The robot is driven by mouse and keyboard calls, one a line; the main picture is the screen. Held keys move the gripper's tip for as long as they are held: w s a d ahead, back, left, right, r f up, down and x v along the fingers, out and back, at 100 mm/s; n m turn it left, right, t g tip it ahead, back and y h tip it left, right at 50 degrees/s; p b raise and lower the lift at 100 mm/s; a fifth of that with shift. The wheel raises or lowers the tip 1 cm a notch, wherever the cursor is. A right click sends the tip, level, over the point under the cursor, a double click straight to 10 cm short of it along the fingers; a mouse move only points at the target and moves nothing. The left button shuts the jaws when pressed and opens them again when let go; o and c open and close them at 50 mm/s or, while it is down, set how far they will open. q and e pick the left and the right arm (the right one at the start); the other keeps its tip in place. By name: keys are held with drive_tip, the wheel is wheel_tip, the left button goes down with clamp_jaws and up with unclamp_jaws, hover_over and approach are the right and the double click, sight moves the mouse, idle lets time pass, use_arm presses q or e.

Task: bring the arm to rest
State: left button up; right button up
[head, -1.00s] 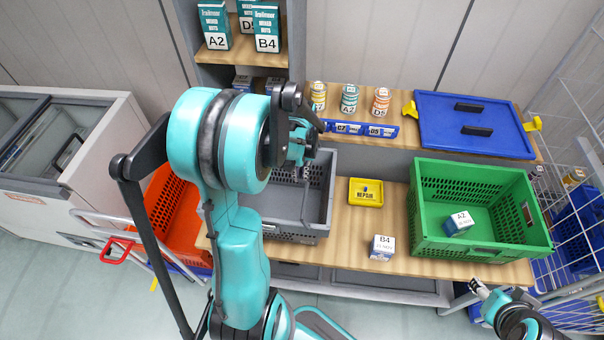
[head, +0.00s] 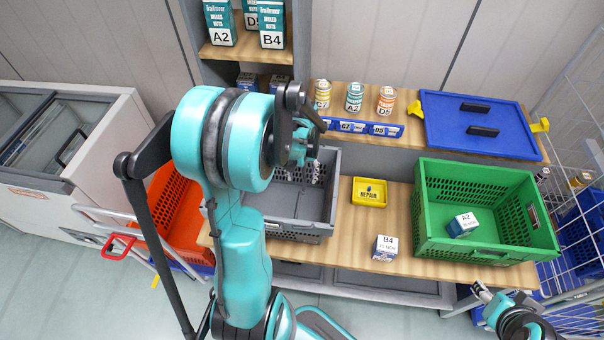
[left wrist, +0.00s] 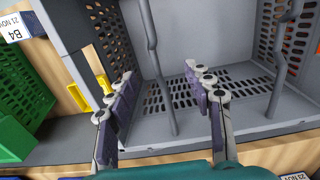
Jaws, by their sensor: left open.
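My left arm rises through the middle of the head view and bends over the bench. Its gripper (head: 312,165) is partly hidden behind the wrist there. In the left wrist view the left gripper (left wrist: 158,105) is open, with nothing between its fingers. It hangs over the grey tote (left wrist: 250,78), which also shows in the head view (head: 318,228) and looks empty. My right gripper (head: 482,291) shows small at the lower right of the head view, in front of the bench and below the green tote. Its finger opening is too small to read.
The green tote (head: 545,238) holds a box marked A2 (head: 462,225). A B4 box (head: 385,247) and a yellow tray (head: 370,203) stand on the bench. Several cans and a blue lid (head: 450,118) are on the back shelf. An orange tote (head: 165,215) is at the left.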

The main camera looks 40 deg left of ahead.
use_arm(q)
wheel_tip(320, 180, up, 10)
drive_tip(key=p, duration=0.7)
idle(0.4)
idle(0.9)
drive_tip(key=s+d+f+m+t+b, duration=0.2)
drive_tip(key=d+m+t+b, duration=0.1)
drive_tip(key=d+b, duration=0.4)
drive_tip(key=s+d+f+m+t+b, duration=0.2)
drive_tip(key=d+b, duration=0.6)
drive_tip(key=d, duration=0.4)
drive_tip(key=shift+s+d+f+m+t, duration=0.25)
drive_tip(key=shift+s+m+t, duration=0.35)
drive_tip(key=shift+s+t, duration=0.4)
